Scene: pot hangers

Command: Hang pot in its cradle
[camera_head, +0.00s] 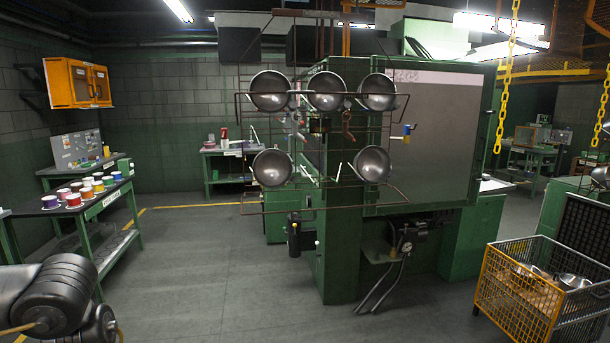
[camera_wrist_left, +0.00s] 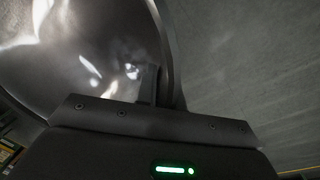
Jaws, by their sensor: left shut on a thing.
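In the left wrist view my left gripper (camera_wrist_left: 152,108) is shut on a shiny metal pot (camera_wrist_left: 85,50). The pot's bowl fills the upper left of that view and its rim runs down to the jaws. In the head view only my left arm shows at the lower left; the gripper and held pot are out of frame. A wire rack (camera_head: 240,150) hangs in the middle of the head view. Its upper row holds three pots, one at the left (camera_head: 270,91). Its lower row holds pots at the left (camera_head: 272,167) and right (camera_head: 371,164), with an empty space between them.
A green machine (camera_head: 425,130) stands behind the rack. A yellow wire basket (camera_head: 520,290) with metal pots is at the lower right. A table with paint cans (camera_head: 73,200) is at the left. The grey floor (camera_head: 220,270) before the rack is clear.

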